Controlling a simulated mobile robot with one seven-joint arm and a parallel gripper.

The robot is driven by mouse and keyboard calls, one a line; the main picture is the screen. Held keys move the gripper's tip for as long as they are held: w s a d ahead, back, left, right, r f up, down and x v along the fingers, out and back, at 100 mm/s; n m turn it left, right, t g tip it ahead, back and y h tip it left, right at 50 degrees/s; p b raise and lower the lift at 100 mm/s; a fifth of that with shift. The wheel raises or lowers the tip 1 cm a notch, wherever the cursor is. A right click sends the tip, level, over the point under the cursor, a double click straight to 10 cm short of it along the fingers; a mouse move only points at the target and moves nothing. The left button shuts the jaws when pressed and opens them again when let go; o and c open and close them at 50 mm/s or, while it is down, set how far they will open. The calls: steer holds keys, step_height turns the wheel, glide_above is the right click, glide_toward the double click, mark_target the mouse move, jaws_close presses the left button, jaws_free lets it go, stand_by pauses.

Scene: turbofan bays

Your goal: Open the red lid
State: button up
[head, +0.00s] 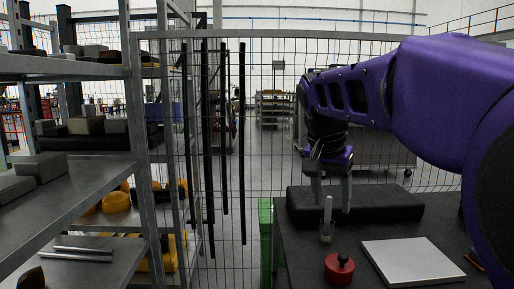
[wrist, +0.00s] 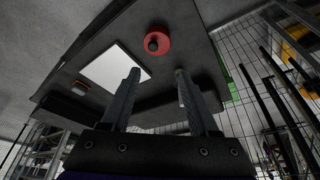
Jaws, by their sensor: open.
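The red lid (head: 340,276) is a round red piece with a black knob on top, near the front left of the dark table. It also shows in the wrist view (wrist: 164,36), beyond my fingertips, with nothing touching it. My gripper (head: 333,206) points down over the table, behind and above the lid in the head view. In the wrist view my gripper (wrist: 157,74) has its two fingers apart with nothing between them. What lies under the lid is hidden.
A pale flat plate (head: 412,261) lies right of the lid. A slim clear upright piece (head: 327,219) stands behind it. A long black block (head: 375,203) is at the table's back. A green post (head: 266,240), wire fence and loaded shelves are left.

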steer(key=w+a+r+n+y+p, duration=0.2)
steer(key=a+r+n+y, duration=0.3)
steer(key=a+r+n, duration=0.4)
steer(key=shift+a+n+t+y+p, duration=0.4)
steer(key=shift+a+n, duration=0.35)
steer(key=shift+n, duration=0.45)
steer(key=shift+w, duration=0.1)
